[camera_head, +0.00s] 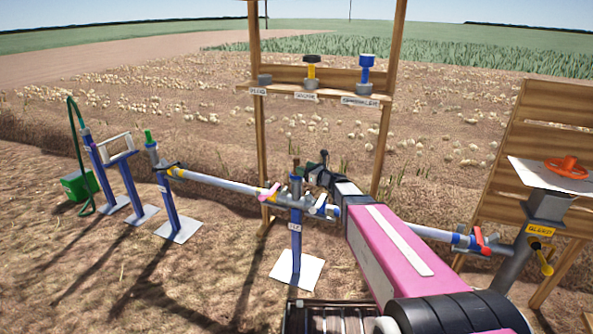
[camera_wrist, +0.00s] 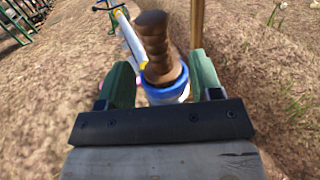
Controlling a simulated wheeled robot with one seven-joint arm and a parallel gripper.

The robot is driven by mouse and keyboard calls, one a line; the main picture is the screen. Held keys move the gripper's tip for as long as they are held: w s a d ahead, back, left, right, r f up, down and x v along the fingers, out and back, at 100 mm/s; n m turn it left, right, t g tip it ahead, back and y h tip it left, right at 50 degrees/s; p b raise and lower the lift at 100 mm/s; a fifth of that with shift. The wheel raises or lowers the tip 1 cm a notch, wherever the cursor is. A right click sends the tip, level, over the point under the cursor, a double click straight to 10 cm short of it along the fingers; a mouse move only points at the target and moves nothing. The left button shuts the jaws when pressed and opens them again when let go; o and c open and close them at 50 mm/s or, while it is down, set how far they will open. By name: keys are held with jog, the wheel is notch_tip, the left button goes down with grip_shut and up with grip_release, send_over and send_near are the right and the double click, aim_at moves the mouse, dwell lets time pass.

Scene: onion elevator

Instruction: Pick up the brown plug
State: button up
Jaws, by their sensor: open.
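The brown plug (camera_wrist: 155,40) stands upright in a blue-rimmed socket (camera_wrist: 166,94) in the wrist view. It has a dark, wide top and a ridged brown body. In the head view the plug (camera_head: 296,165) is small, on top of the middle blue post (camera_head: 296,230). My gripper (camera_wrist: 162,78) is open, with one green finger on each side of the plug's lower part. No contact with the plug can be made out. In the head view my gripper (camera_head: 316,170) is just right of the plug.
A wooden shelf (camera_head: 325,94) behind the post holds a black-and-yellow plug (camera_head: 312,70) and a blue plug (camera_head: 366,68). Pipes run left and right from the middle post. A red valve handle (camera_head: 480,240) and an orange wheel (camera_head: 566,168) are at the right.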

jog(key=x, duration=0.5)
jog(key=shift+a+r, duration=0.15)
jog(key=c, duration=1)
